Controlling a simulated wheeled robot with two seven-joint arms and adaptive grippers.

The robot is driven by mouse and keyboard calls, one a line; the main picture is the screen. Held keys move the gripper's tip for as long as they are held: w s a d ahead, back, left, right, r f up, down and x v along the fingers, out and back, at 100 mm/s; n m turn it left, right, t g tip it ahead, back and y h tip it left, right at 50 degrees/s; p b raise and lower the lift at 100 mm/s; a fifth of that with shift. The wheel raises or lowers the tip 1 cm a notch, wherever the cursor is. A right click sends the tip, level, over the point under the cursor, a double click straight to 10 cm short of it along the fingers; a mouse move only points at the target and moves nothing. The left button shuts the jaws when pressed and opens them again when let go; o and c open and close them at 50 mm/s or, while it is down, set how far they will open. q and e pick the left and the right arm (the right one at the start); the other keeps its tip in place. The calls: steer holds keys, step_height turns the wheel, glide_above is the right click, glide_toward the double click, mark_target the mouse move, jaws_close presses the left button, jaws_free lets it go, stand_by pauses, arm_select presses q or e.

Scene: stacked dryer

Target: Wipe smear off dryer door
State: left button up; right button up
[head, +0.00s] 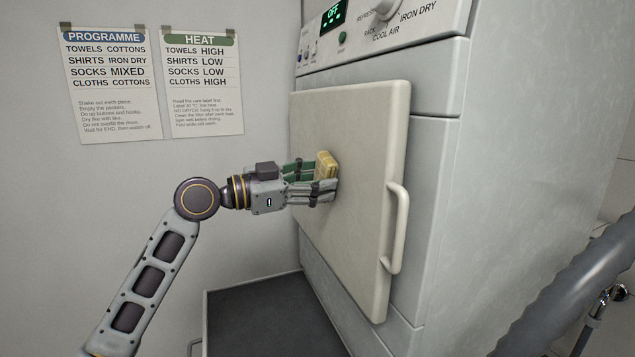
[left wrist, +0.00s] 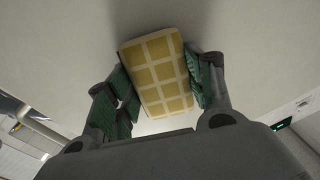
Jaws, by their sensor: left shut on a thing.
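The dryer door (head: 362,135) is a cream panel with a handle (head: 397,228) on its right side. It looks shut. My left gripper (head: 325,178) is in front of the door's left-middle part, shut on a yellow sponge (head: 327,162). In the left wrist view the sponge (left wrist: 157,72) has a checked pattern and sits between green finger pads. It is against or very close to the door face; I cannot tell which. No smear shows on the visible door; any under the sponge or gripper is hidden. My right gripper is not in view.
The control panel (head: 375,25) with a lit green display is above the door. A dark-topped low unit (head: 270,315) stands below left. Two notices (head: 112,85) hang on the left wall.

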arm_select(q)
steer(key=shift+w, duration=0.1)
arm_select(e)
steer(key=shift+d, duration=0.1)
arm_select(q)
steer(key=shift+w+a, duration=0.25)
steer(key=shift+w, duration=0.45)
steer(key=shift+w+a, duration=0.2)
steer(key=shift+w, duration=0.5)
steer(key=shift+w, duration=0.2)
steer(key=shift+w+a, duration=0.25)
steer(key=shift+w, duration=0.4)
steer(key=shift+w+a, duration=0.25)
steer(key=shift+w, duration=0.4)
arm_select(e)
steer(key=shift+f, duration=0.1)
arm_select(q)
steer(key=b+v, duration=0.2)
steer(key=v, duration=0.4)
steer(key=shift+w, duration=0.2)
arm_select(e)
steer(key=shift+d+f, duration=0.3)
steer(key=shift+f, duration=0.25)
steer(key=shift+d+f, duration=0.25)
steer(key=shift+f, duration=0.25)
